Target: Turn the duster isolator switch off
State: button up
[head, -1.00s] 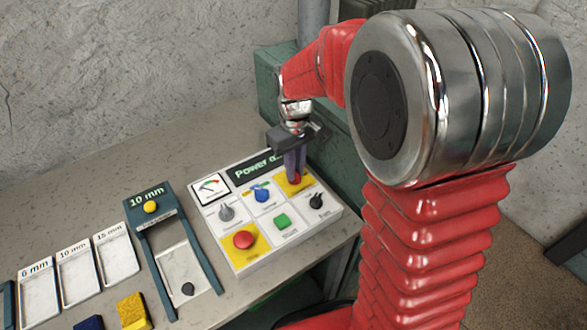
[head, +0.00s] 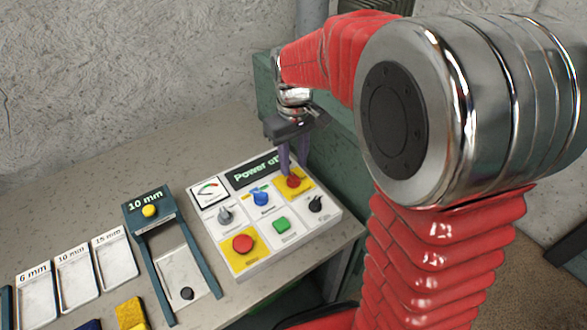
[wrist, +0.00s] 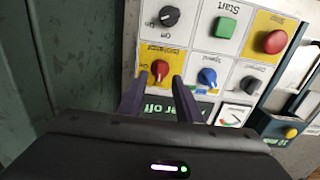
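The isolator switch is a red rotary knob (head: 293,181) on a yellow square at the upper right of the white control panel (head: 257,268). The wrist view shows the red knob (wrist: 160,69) upside down, with On and Off marks; its exact pointing is hard to tell. My gripper (head: 287,170) has purple fingers pointing down, just behind and above the knob. In the wrist view my gripper (wrist: 160,80) is open, its fingertips apart with the knob beyond the gap, and nothing is held. The panel's display (head: 252,171) reads "Power off", its end partly hidden.
The panel also carries a blue knob (head: 261,198), grey knob (head: 224,216), black knob (head: 315,204), green button (head: 282,224), red button (head: 243,244) and gauge (head: 209,191). A 10 mm frame (head: 160,262) and labelled trays (head: 76,276) lie left. A green cabinet (head: 266,85) stands behind.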

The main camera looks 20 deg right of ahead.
aim_at(294, 175)
notch_tip(294, 175, up, 10)
jog(key=shift+f, duration=0.15)
dwell(0.6)
jog(key=s+m+t, duration=0.3)
jog(key=s+t, duration=0.2)
jog(key=s, duration=1.4)
jog(key=shift+a+f+m+t, duration=0.3)
jog(key=shift+m, duration=0.1)
jog(key=shift+s+d, duration=0.1)
jog(key=shift+d, duration=0.05)
